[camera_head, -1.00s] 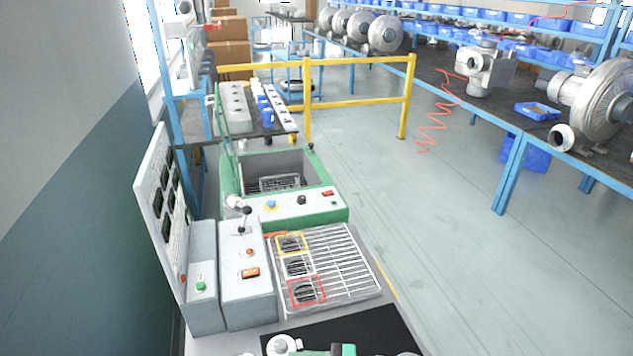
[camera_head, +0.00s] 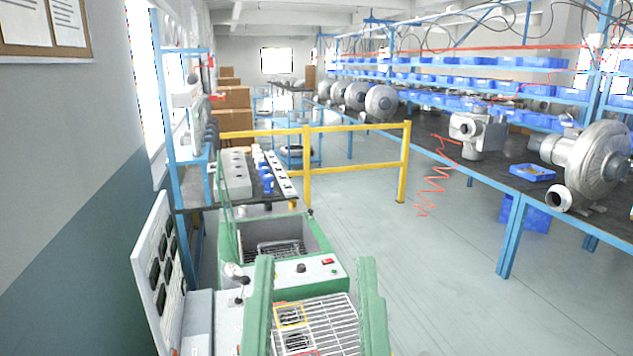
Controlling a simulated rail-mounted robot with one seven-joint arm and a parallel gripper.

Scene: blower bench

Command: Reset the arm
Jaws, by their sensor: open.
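My gripper (camera_head: 315,262) shows at the lower middle of the head view. Its two green fingers point up and away from me, spread wide apart with nothing between them. They appear in front of the slatted metal rack (camera_head: 338,312) and partly cover its left and right sides. The rest of my arm is below the picture edge. A yellow-framed square (camera_head: 289,316) on the rack shows between the fingers, and a red-framed one is partly cut off at the bottom.
A green machine with an open tank (camera_head: 283,236) stands just beyond the gripper. An instrument panel (camera_head: 158,272) is at left. A yellow rail (camera_head: 357,128) stands behind. A long bench with blowers (camera_head: 592,160) runs along the right. The floor (camera_head: 420,270) between is clear.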

